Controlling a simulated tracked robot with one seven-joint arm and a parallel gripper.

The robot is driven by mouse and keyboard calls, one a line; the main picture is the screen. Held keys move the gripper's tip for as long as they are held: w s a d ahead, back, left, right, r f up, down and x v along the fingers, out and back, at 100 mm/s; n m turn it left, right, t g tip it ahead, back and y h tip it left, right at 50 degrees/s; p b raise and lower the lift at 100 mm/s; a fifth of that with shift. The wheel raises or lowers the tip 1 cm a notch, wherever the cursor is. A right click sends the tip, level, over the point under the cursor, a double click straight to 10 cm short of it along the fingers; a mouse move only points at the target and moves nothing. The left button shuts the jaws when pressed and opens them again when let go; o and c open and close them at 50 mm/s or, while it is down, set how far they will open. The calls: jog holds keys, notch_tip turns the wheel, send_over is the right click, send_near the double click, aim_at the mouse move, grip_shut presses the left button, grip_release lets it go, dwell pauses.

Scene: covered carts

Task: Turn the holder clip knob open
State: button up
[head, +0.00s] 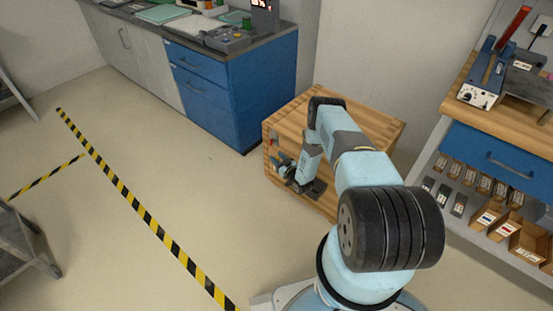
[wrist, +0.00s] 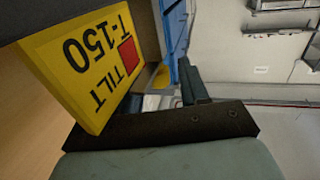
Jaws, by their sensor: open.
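The wooden cart (head: 285,112) stands in the middle of the head view, and my arm reaches down to its left face. My gripper (head: 288,172) is at that face, small and partly hidden by my own wrist, and is open. Small red and blue parts (head: 275,150) show on the face beside it. In the wrist view a yellow plate (wrist: 100,85) with a red square reads TILT T-150, upside down, close to the camera. A dark finger of my gripper (wrist: 190,82) rises right of it. I cannot make out the holder clip knob for certain in either view.
A blue drawer cabinet (head: 235,95) with a worktop stands behind left. A wooden workbench (head: 515,115) with tools, a blue drawer and parts bins is at the right. Black-and-yellow tape (head: 140,210) crosses the open floor at left. A grey cart edge (head: 25,250) is far left.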

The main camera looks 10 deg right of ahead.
jog(key=shift+w+a, duration=0.1)
jog(key=shift+w, duration=0.1)
grip_shut()
dwell(0.4)
